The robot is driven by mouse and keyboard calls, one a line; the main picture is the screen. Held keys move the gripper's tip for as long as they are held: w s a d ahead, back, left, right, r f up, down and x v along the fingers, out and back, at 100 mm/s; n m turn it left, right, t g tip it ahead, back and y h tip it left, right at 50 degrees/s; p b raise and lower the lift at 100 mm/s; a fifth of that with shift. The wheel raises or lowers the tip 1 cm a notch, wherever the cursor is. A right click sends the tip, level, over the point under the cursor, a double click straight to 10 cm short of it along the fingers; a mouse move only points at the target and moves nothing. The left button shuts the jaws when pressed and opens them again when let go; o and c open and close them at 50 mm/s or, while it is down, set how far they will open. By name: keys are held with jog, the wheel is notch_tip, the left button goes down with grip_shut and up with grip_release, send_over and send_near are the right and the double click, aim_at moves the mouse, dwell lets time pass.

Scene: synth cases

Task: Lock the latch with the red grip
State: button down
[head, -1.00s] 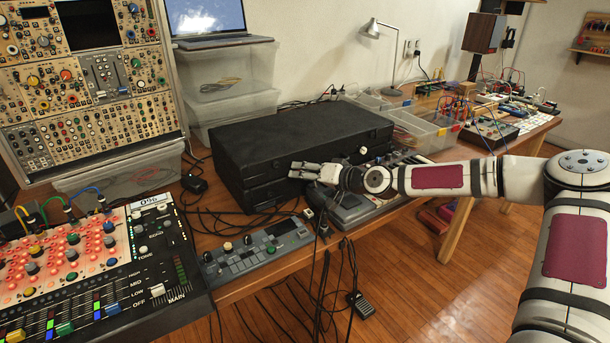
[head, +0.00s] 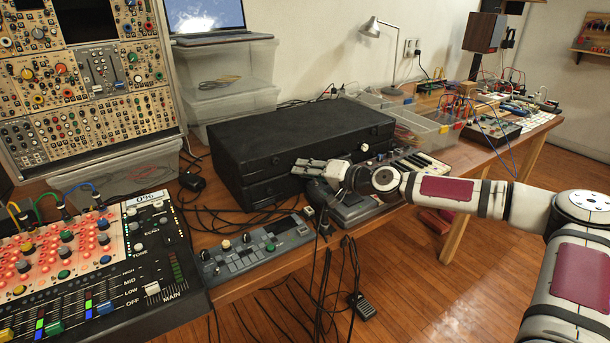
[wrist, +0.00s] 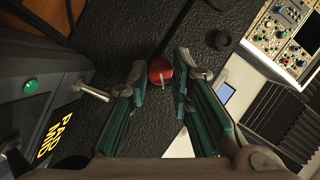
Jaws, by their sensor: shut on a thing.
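The black case (head: 290,140) lies on the wooden bench and has a dark, grained surface. In the wrist view, the red grip (wrist: 160,71) is a small round knob with a pale bar across it, against the black case (wrist: 125,30). My gripper (wrist: 161,82) has its green-padded fingers on either side of the red grip and is shut on it. In the head view, my gripper (head: 304,167) is at the case's front face. The red grip is hidden there, and I cannot tell the latch's locked or unlocked state.
In the wrist view, a grey panel (wrist: 38,100) with a green button and a metal lever is close at left. In the head view, a grey console (head: 255,248), a mixer (head: 140,265) and hanging cables crowd the bench front. Clear bins (head: 420,130) stand right of the case.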

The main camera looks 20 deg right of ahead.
dwell(0.3)
jog(key=c, duration=1.4)
grip_release()
jog(key=shift+c, duration=0.2)
jog(key=v, duration=1.2)
